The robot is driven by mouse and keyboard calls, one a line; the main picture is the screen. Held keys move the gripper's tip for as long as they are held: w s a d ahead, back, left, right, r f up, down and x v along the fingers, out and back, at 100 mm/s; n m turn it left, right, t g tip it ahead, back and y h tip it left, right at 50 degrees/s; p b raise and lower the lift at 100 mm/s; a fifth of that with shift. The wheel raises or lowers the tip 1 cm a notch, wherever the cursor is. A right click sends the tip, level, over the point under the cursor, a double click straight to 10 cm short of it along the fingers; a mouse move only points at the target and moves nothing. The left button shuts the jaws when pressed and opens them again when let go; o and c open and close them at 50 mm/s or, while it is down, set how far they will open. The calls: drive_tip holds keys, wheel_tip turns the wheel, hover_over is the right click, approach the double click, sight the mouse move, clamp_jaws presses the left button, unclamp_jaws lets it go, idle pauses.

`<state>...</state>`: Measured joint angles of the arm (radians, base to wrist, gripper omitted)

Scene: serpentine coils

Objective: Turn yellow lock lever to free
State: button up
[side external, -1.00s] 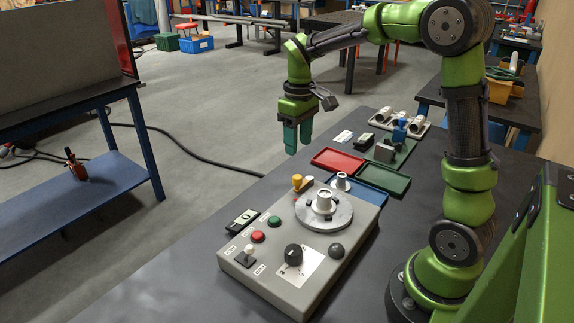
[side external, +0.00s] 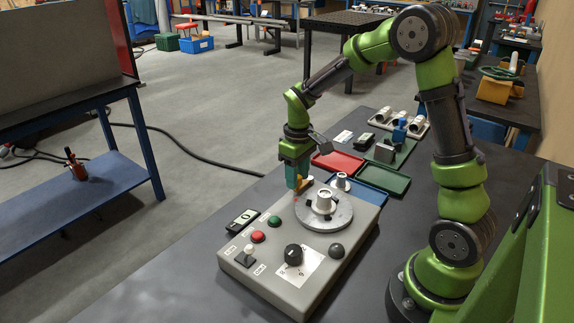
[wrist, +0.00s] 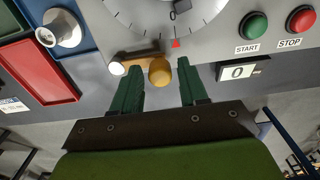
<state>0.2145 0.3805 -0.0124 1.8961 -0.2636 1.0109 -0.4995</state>
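The yellow lock lever (side external: 302,183) sits at the far edge of the grey control box, beside the round dial plate (side external: 335,213). In the wrist view its round yellow knob (wrist: 159,72) shows between my two green fingers, with its bar reaching left to a pale round end. My gripper (side external: 296,186) points down at the lever and partly hides it in the side view. In the wrist view my gripper (wrist: 158,68) is open, with gaps on both sides of the knob.
The grey box (side external: 283,290) also carries a green button (side external: 274,221), a red button (side external: 258,237), a black knob (side external: 293,254) and a small toggle. A display (side external: 243,219) lies beside it. Red (side external: 338,160), blue and green trays stand behind.

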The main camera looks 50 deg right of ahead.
clamp_jaws()
drive_tip(key=shift+w, duration=0.15)
drive_tip(key=w+m, duration=0.1)
drive_tip(key=m, duration=0.2)
drive_tip(key=shift+w+d+m, duration=0.15)
drive_tip(key=shift+w+m, duration=0.2)
drive_tip(key=shift+m, duration=0.05)
drive_tip(key=shift+w+d+r+m, duration=0.1)
drive_tip(key=shift+w+d+m, duration=0.5)
drive_tip(key=shift+m, duration=1.1)
drive_tip(key=shift+w+d+f+m, duration=0.1)
drive_tip(key=shift+w+d+m, duration=0.55)
drive_tip(key=shift+m, duration=1.05)
drive_tip(key=shift+w+d+r+m, duration=0.1)
drive_tip(key=shift+w+d+m, duration=0.5)
drive_tip(key=shift+m, duration=1.1)
drive_tip(key=shift+d, duration=0.1)
drive_tip(key=shift+o, duration=1.1)
unclamp_jaws()
